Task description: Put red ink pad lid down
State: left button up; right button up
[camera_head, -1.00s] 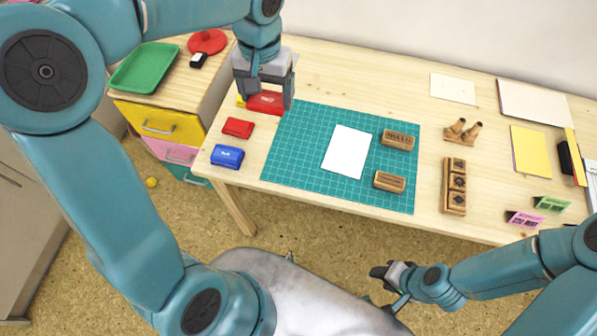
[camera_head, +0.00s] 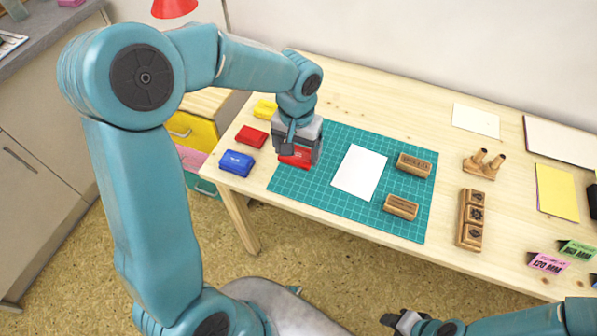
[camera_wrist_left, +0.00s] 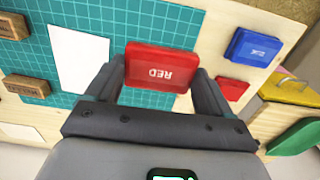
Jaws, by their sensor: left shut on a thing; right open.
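A red lid (camera_head: 296,157) is held by my left gripper (camera_head: 297,160) over the left part of the teal cutting mat (camera_head: 330,142). In the left wrist view the lid (camera_wrist_left: 160,66) lies between the two fingers, with "RED" printed on it upside down. I cannot tell whether it touches the mat. Another red piece, likely the red ink pad (camera_head: 251,136), rests on the table left of the mat and also shows in the wrist view (camera_wrist_left: 232,89). My right gripper (camera_head: 403,322) is open and empty near the bottom edge, away from the table.
A blue ink pad (camera_head: 237,162) and a yellow one (camera_head: 265,109) stand beside the red one. White paper (camera_head: 359,172) and two wooden stamps (camera_head: 414,164) lie on the mat. A wooden stamp block (camera_head: 471,219) stands to its right. The mat's front left is clear.

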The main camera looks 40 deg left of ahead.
aim_at(297, 153)
pick_arm(q)
notch_tip(297, 153, down, 4)
jog(key=shift+f, duration=0.15)
notch_tip(297, 153, down, 4)
jog(key=shift+r+b, duration=0.2)
jog(key=shift+b, duration=0.1)
jog(key=shift+f, duration=0.4)
jog(key=shift+r, duration=0.1)
jog(key=o, duration=0.9)
jog(key=shift+f, duration=0.2)
jog(key=shift+c, duration=0.2)
jog(key=shift+r, duration=0.4)
notch_tip(297, 153, up, 12)
jog(key=shift+f+p, duration=0.15)
jog(key=shift+p, duration=0.4)
